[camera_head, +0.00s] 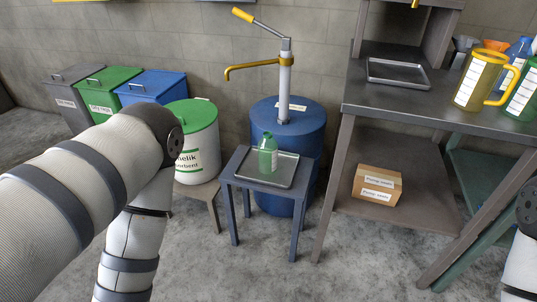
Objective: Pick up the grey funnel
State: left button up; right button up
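A grey funnel (463,43) stands on the dark workbench (395,101) at the upper right, partly hidden behind a yellow measuring jug (473,84). Only its upper part shows clearly. My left arm comes in from the left, bends at the elbow and runs down out of the bottom edge, so its gripper is out of view. Only a sliver of my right arm shows at the right edge, and its gripper is out of view. Neither visible arm part is near the funnel.
A metal tray (397,83) lies on the bench. A small table (241,180) bears a green bottle (267,158) on a tray. A blue drum (307,131) stands behind.

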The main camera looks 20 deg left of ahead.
aim_at(461, 51)
jog(key=l+u, duration=0.2)
jog(key=l, duration=0.35)
jog(key=l+u, duration=0.15)
jog(key=l, duration=0.4)
jog(key=k+l+u, duration=0.2)
jog(key=l, duration=0.35)
jog(key=l+u, duration=0.15)
jog(key=l, duration=0.4)
